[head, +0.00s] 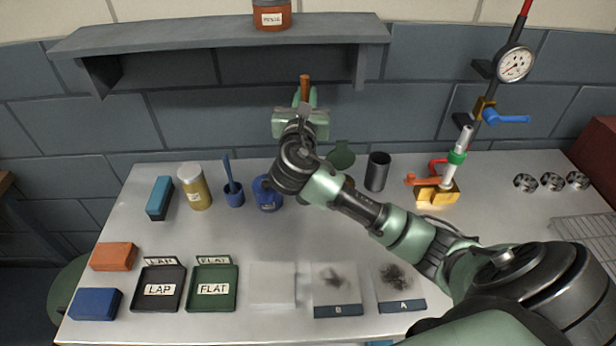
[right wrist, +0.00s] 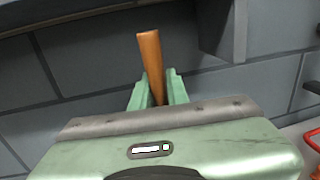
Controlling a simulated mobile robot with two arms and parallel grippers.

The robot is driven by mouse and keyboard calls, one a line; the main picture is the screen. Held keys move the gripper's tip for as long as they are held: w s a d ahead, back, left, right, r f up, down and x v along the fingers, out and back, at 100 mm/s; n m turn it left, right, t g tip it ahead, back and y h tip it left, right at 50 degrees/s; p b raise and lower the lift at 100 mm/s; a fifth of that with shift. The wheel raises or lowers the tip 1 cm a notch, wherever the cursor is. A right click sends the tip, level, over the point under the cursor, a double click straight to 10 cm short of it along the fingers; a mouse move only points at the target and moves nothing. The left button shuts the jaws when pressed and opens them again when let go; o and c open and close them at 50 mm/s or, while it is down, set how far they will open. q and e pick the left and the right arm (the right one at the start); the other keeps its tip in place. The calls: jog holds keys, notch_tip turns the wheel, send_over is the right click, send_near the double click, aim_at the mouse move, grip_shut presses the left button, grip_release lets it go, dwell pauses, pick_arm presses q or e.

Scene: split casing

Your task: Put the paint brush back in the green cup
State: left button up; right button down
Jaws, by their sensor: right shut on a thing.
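My right gripper (head: 304,97) is raised above the back of the table, in front of the wall and below the shelf. It is shut on a brown wooden stick, likely the paint brush handle (head: 305,80), which points up. In the right wrist view the handle (right wrist: 149,55) stands between the two green fingers (right wrist: 158,92), slightly tilted. The bristles are not visible. A dark green rounded thing (head: 341,155) shows behind my right forearm; it is partly hidden and I cannot tell if it is the green cup. My left gripper is not in view.
A blue cup (head: 234,199) with a blue brush, a blue jar (head: 267,196) and a yellow tin (head: 195,188) stand left of my arm. A dark grey cup (head: 377,172) and a valve assembly (head: 437,189) stand right. The shelf (head: 220,39) overhangs the back.

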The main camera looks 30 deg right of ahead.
jog(key=shift+s+a+f, duration=0.1)
jog(key=shift+f, duration=0.2)
jog(key=f, duration=1)
jog(key=f+p, duration=0.1)
jog(key=f, duration=0.4)
jog(key=shift+s+a, duration=0.3)
jog(key=shift+s, duration=0.05)
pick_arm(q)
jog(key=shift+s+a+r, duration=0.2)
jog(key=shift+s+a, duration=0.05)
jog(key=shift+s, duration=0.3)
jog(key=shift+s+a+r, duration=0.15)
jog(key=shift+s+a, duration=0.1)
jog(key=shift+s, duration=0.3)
pick_arm(e)
notch_tip(320, 180, down, 4)
jog(key=shift+r, duration=0.2)
jog(key=c, duration=1.4)
grip_release()
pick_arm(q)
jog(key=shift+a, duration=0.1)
